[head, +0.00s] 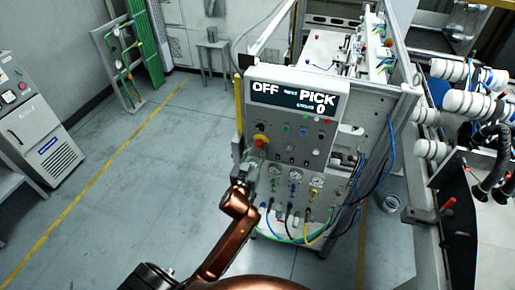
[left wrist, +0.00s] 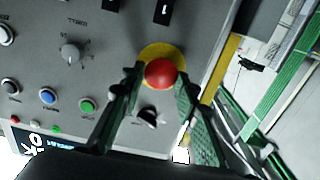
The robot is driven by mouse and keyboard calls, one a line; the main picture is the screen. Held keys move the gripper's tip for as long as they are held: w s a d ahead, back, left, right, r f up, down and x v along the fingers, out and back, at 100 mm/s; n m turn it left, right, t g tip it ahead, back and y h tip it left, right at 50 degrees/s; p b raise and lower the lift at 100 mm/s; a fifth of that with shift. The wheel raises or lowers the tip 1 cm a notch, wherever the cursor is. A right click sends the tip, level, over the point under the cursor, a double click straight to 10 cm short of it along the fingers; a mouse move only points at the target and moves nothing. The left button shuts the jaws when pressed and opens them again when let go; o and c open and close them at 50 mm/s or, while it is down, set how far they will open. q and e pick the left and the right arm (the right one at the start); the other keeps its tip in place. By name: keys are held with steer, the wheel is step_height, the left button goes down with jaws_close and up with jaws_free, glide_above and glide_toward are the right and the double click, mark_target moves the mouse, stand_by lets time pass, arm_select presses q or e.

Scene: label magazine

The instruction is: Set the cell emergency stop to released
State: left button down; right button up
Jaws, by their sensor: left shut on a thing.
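The emergency stop is a red mushroom button (left wrist: 160,74) on a round yellow collar (left wrist: 162,51) in the left wrist view. In the head view its yellow collar (head: 262,138) shows at the left side of the control panel (head: 318,160). My left gripper (head: 254,158) reaches up to it from below. In the left wrist view the left gripper's fingers (left wrist: 158,80) stand on both sides of the red button, shut on it. The exact finger contact is hard to see. My right gripper is not in view.
The panel's display (head: 294,97) reads OFF and PICK. A grey selector knob (left wrist: 70,53), a black knob (left wrist: 147,117), and blue (left wrist: 48,97) and green (left wrist: 87,106) buttons sit near the stop. Gauges and hoses lie below. The floor at left is clear.

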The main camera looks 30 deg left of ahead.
arm_select(q)
steer(key=shift+p+v, duration=0.45)
steer(key=shift+v, duration=0.4)
steer(key=shift+f, duration=0.1)
steer(key=c, duration=1.7)
jaws_free()
steer(key=shift+s, duration=0.15)
steer(key=shift+o, duration=1)
steer(key=v, duration=1.1)
steer(key=shift+s, duration=0.4)
